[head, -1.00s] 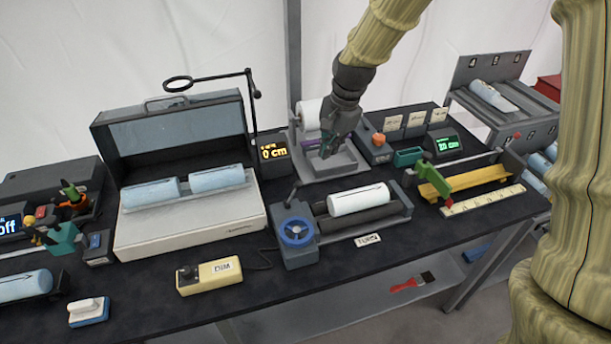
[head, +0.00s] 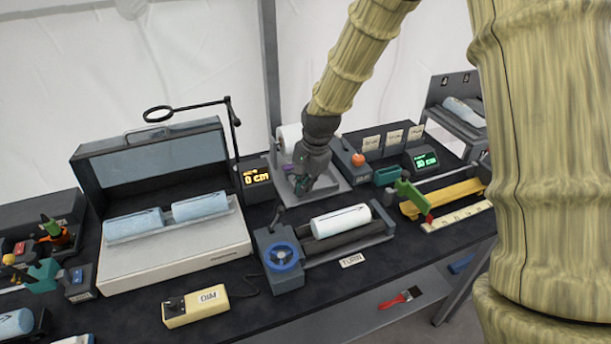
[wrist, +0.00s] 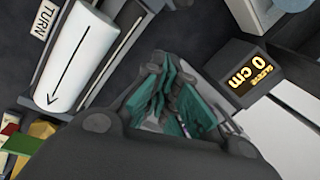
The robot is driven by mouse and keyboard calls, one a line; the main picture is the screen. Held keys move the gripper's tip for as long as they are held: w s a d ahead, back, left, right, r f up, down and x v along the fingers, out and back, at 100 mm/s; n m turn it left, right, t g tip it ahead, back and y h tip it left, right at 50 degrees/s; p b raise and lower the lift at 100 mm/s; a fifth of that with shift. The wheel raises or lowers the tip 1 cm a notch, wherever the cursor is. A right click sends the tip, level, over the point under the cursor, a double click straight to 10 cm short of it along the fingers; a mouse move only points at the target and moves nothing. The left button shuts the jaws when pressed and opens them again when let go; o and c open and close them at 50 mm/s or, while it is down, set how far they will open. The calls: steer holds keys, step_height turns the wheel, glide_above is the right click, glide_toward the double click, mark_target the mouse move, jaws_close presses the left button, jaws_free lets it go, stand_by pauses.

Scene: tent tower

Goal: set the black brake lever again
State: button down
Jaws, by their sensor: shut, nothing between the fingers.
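A small black lever (head: 278,212) stands up at the back of the grey block with the blue handwheel (head: 283,256). I take it for the brake lever; it leans slightly to the right. My gripper (head: 302,188) is shut and empty, above the front left of the grey tray and a little behind and right of the lever. In the wrist view, its fingers with teal pads (wrist: 172,98) are together. I cannot make out the lever in the wrist view.
A white roll with a black arrow (head: 341,221) lies on the roller stand right of the handwheel; it also shows in the wrist view (wrist: 72,60). A display reading 0 cm (head: 257,179) stands left of my gripper. The grey tray (head: 338,186) with a white roll is behind it.

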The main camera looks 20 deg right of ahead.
mark_target(277, 218)
steer(key=a+f+p, duration=0.1)
steer(key=a, duration=0.1)
steer(key=s+a+f+p, duration=0.1)
steer(key=p, duration=0.1)
steer(key=shift+s+a+f, duration=0.2)
steer(key=shift+a+f, duration=0.15)
steer(key=shift+a, duration=0.05)
